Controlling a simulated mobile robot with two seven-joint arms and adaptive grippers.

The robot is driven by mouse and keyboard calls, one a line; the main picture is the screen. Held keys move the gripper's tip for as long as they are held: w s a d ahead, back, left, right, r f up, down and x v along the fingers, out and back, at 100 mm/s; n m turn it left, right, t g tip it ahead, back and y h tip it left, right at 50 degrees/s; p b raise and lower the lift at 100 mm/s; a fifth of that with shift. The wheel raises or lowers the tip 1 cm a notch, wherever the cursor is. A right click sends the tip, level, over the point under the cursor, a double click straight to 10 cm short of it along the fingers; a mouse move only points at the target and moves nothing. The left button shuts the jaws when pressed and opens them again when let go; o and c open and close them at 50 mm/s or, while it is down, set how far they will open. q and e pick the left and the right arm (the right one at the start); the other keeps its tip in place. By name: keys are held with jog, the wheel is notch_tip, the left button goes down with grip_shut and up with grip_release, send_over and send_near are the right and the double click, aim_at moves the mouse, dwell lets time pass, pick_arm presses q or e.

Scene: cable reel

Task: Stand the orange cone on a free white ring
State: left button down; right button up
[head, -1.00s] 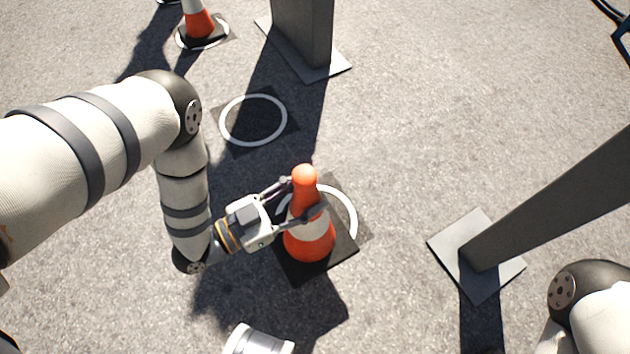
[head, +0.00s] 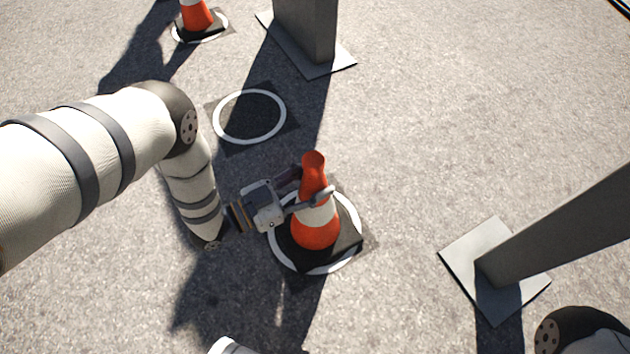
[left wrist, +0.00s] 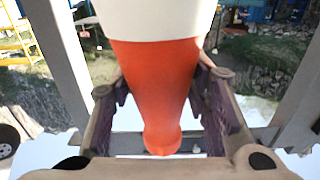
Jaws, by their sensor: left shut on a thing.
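The orange cone (head: 315,232), with a white band and a black square base, stands upright over the nearer white ring (head: 320,269). The ring shows around the left, front and right of the base. I cannot tell whether the base touches the ground. My left gripper (head: 313,188) is shut on the cone's upper part from the left. In the left wrist view the cone (left wrist: 155,80) fills the middle, between both fingers. A second white ring (head: 249,142) on a dark mat is empty, farther back and left. My right gripper is not in view.
Another orange cone (head: 197,17) stands on a white ring at the top left. A dark post (head: 305,30) on a flat plate rises behind, and a second post (head: 560,225) stands at the right. The asphalt between them is clear.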

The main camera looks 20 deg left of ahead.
pick_arm(q)
jog(key=c, duration=0.9)
grip_release()
jog(key=shift+s, duration=0.1)
